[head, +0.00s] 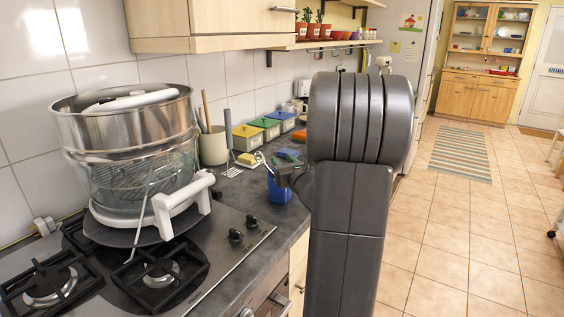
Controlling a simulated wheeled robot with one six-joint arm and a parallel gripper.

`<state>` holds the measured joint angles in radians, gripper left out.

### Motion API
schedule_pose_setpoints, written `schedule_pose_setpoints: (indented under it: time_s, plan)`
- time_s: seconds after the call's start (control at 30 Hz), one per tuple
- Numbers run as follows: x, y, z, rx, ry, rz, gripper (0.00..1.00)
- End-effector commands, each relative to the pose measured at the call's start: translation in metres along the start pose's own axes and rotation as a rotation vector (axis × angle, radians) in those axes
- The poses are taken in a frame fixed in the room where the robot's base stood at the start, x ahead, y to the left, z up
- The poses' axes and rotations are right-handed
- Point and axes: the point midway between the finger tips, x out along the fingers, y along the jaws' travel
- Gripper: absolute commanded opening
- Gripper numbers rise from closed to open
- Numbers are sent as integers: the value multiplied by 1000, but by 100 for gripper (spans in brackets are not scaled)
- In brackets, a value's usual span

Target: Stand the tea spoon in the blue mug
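The blue mug (283,190) stands on the dark counter just past the stove, its upper part overlapped by the end of my arm. My gripper (284,176) shows as a small dark shape at the mug's rim, left of my large grey arm link. Its fingers are too small and covered to tell open from shut. A thin shiny curved piece (260,156), which looks like the tea spoon, shows just above and left of the mug. I cannot tell whether it is in the gripper, in the mug or behind it.
A steel pot and glass bowl stack (125,135) stands on the stove (215,262) at left. Tiled floor (440,235) at right is clear.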

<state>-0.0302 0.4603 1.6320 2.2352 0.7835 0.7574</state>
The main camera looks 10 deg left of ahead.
Motion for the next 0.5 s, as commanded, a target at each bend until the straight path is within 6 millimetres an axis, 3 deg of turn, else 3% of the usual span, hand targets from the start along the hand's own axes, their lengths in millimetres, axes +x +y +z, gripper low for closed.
schedule_pose_setpoints:
  time_s: [0.5]
  plan:
    - [-25, 0, 8, -1, 0, -1, 35]
